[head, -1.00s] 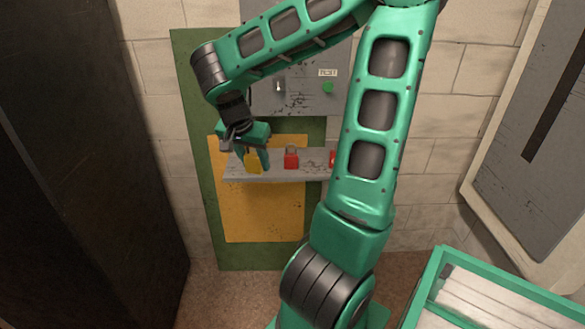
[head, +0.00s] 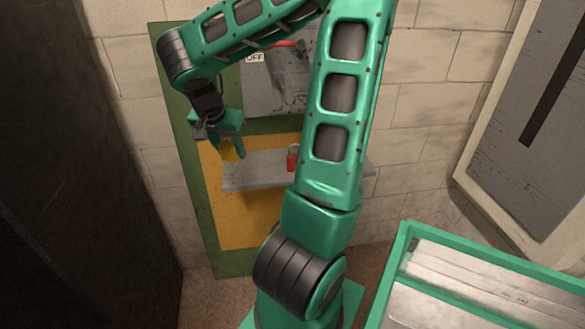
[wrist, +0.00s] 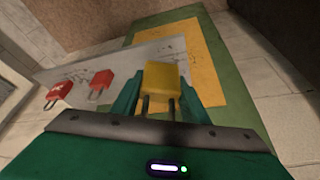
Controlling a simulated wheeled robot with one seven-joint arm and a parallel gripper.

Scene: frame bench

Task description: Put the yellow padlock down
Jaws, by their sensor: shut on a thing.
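The yellow padlock (head: 229,152) is held in my gripper (head: 230,155) near the left end of the grey shelf (head: 252,174). In the wrist view the padlock (wrist: 166,77) sits between the two green fingers of my gripper (wrist: 160,90), with its shackle towards the gripper body. The head view shows the padlock at the shelf's left end, in front of the yellow panel. I cannot tell whether any gap separates it from the shelf.
A red padlock (head: 292,158) stands on the shelf; a second, marked red padlock (wrist: 58,94) shows in the wrist view. A grey switch box (head: 280,80) hangs above. A green-rimmed tray (head: 404,240) is at lower right. My arm hides part of the shelf.

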